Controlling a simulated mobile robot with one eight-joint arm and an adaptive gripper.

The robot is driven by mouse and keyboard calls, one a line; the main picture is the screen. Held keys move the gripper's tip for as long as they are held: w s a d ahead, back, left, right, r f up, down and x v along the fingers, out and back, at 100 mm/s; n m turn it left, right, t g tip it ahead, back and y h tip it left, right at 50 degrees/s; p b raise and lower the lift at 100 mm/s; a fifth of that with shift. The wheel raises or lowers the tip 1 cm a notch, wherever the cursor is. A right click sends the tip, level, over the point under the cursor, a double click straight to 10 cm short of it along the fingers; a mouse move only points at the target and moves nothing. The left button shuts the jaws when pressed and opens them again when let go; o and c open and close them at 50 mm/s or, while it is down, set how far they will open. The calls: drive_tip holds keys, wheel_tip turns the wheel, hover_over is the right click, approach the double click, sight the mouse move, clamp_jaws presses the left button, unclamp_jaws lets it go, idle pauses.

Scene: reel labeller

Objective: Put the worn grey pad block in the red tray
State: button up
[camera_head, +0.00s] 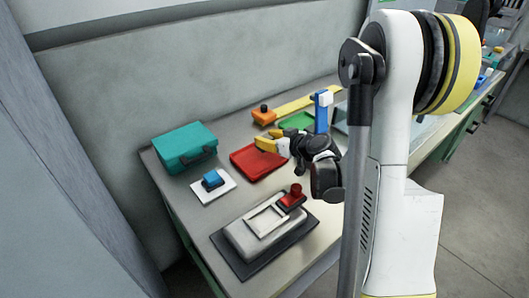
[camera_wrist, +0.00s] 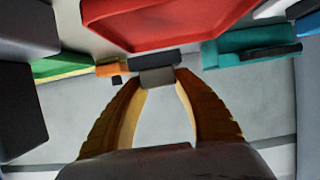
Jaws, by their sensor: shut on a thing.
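The red tray (camera_head: 247,168) lies flat on the bench, to the right of the teal case. It also shows at the top of the wrist view (camera_wrist: 165,25). My gripper (camera_head: 262,146) has yellow fingers and is just above the tray's back right side in the head view. In the wrist view my gripper (camera_wrist: 158,75) is shut on the worn grey pad block (camera_wrist: 157,79), which has a darker part beside it. The block is between the fingertips and apart from the tray in that view. In the head view the fingers hide the block.
A teal case (camera_head: 183,150) and a blue block (camera_head: 212,179) on a white plate are left of the tray. An orange piece (camera_head: 263,116), a green tray (camera_head: 297,121) and a blue upright (camera_head: 321,112) stand behind. A pale device (camera_head: 247,236) with a red knob is in front.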

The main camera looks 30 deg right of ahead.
drive_tip(key=shift+f+b, duration=0.8)
drive_tip(key=shift+f, duration=1.1)
drive_tip(key=shift+f, duration=0.1)
drive_tip(key=shift+f, duration=0.15)
drive_tip(key=o, duration=1.1)
drive_tip(key=shift+o, duration=0.2)
